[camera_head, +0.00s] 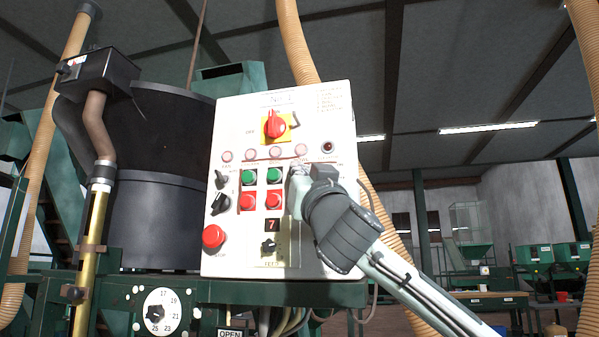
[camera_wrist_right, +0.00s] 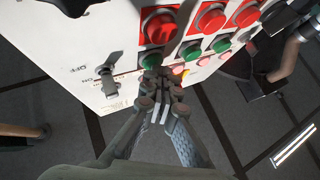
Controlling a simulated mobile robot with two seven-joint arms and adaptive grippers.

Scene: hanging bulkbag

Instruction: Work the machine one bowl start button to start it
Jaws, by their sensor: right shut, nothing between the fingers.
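The machine's white control panel (camera_head: 330,130) carries a row of green buttons above a row of red ones. Two green buttons (camera_head: 261,176) show in the head view. My right gripper (camera_head: 298,174) is in front of the column to their right and hides it. In the right wrist view, the green button (camera_wrist_right: 151,60) of that column is right at the tips of my shut, empty right gripper (camera_wrist_right: 163,78). Whether they touch or press it, I cannot tell. The button labels are too small to read, so which one is bowl start is unclear. My left gripper is not in view.
A red rotary switch (camera_head: 275,125) is at the panel's top, with a row of round lamps below it. A red stop button (camera_head: 213,237) is at lower left. Black knobs (camera_head: 221,203) sit left of the buttons. A dark drum (camera_head: 155,220) stands left of the panel.

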